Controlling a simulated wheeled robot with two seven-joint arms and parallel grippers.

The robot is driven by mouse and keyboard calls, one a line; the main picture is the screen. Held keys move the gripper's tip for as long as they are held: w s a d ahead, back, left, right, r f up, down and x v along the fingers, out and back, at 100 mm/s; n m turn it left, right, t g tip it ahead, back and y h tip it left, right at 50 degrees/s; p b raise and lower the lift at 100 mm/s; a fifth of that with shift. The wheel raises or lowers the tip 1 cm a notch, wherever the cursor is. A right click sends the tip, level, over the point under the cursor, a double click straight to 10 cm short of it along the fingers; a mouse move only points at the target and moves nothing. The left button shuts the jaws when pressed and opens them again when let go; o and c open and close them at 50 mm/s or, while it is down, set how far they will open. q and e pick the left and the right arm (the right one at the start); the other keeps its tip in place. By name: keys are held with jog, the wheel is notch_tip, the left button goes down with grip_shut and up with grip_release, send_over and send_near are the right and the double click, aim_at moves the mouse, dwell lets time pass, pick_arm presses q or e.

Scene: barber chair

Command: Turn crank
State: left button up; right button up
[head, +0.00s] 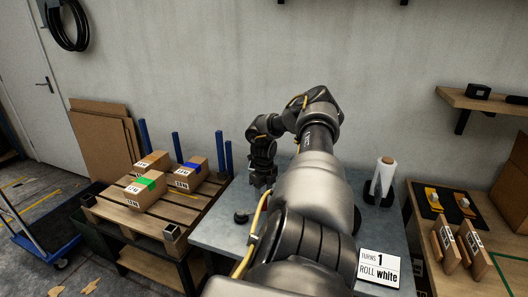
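I cannot clearly make out a crank. A small dark knob-like part (240,216) stands at the left edge of the grey table, and I cannot tell whether it belongs to a crank. One arm of mine, seemingly the right, reaches from the bottom over the table and hides much of its middle. Its gripper (258,190) points down above the table's left part, behind the knob and apart from it. Its fingers are too small and dark to read as open or shut. A white sign (379,268) reads "TURNS 1, ROLL white". My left gripper is out of view.
A white roll (387,173) stands upright in a black holder at the table's right. A wooden pallet (140,217) at left holds cardboard boxes, two with green or blue tape, beside blue posts (178,148). A wooden bench (450,198) with packages stands at right.

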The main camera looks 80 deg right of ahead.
notch_tip(320, 180, up, 5)
jog(key=shift+f, duration=0.1)
jog(key=shift+r, duration=0.75)
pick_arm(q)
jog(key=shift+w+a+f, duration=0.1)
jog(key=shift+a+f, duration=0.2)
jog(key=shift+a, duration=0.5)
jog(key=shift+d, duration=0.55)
pick_arm(e)
jog(key=shift+s, duration=0.1)
